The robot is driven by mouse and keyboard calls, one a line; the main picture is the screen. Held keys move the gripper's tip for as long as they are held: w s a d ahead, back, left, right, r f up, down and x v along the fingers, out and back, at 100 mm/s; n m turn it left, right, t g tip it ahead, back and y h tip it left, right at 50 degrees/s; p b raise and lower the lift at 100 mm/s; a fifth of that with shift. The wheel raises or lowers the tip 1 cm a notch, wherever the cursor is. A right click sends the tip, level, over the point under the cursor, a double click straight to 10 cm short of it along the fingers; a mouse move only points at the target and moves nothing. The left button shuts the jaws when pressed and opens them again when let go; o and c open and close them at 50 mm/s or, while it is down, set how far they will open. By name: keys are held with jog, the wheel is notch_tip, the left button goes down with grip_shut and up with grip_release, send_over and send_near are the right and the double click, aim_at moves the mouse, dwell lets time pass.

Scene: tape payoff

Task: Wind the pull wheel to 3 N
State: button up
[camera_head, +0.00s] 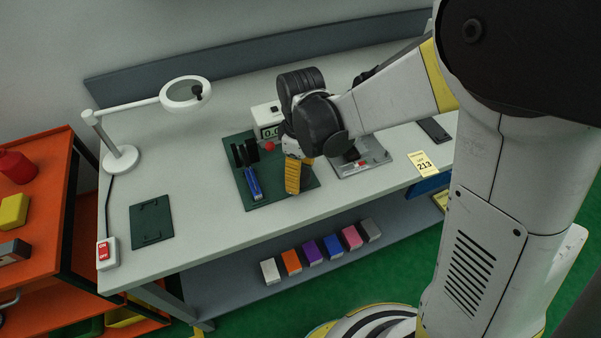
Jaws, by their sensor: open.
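A white gauge box (265,119) with a lit display stands on the bench. The display starts with "0.0"; its right part is hidden by my wrist. A small red round part (269,146) shows just in front of the box. I cannot clearly make out the pull wheel; my arm may cover it. My gripper (293,178) points down over the right side of a dark green mat (258,198), its ridged yellow finger showing. It is open, and I see nothing held. Whether it touches anything is unclear.
Blue-and-black tools (252,181) stand left of my gripper. A grey plate fixture (373,160) and a yellow "213" card (422,163) lie to the right. A magnifier lamp (186,95), a green pad (151,222) and an ON/OFF switch (107,253) are left. Coloured boxes line the lower shelf.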

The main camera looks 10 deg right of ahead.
jog(key=shift+f, duration=0.1)
jog(key=c, duration=1.2)
jog(key=shift+m, duration=0.3)
jog(key=m, duration=0.9)
jog(key=shift+m, duration=0.4)
jog(key=shift+c, duration=0.2)
